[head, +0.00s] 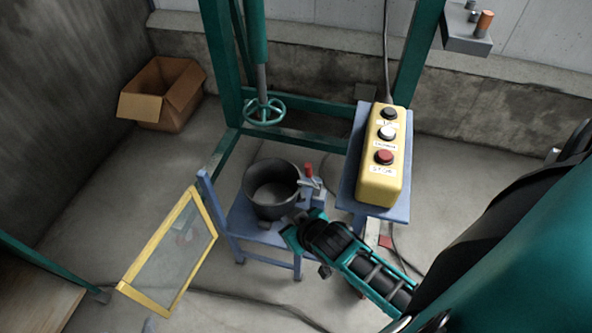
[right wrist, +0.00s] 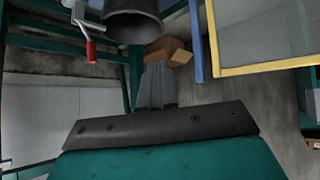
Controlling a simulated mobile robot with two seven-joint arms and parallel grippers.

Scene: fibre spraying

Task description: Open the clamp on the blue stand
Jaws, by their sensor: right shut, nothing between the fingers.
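The blue stand (head: 240,222) stands in the middle of the head view, with a dark round pot (head: 270,186) on it. The clamp (head: 312,187), grey metal with a red handle tip (head: 308,170), sits at the pot's right side. In the right wrist view the clamp (right wrist: 88,14) is at the upper left, its red handle (right wrist: 91,50) beside the pot (right wrist: 133,22). My right gripper (head: 299,219) is low in front of the pot and clamp; its grey fingers (right wrist: 157,84) are together and empty, apart from the clamp. My left gripper is out of view.
A yellow button box (head: 381,160) on a blue support stands right of the clamp. A yellow-framed panel (head: 170,252) is left of the stand. A green frame with a handwheel (head: 264,110) rises behind. A cardboard box (head: 161,94) lies at the back left.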

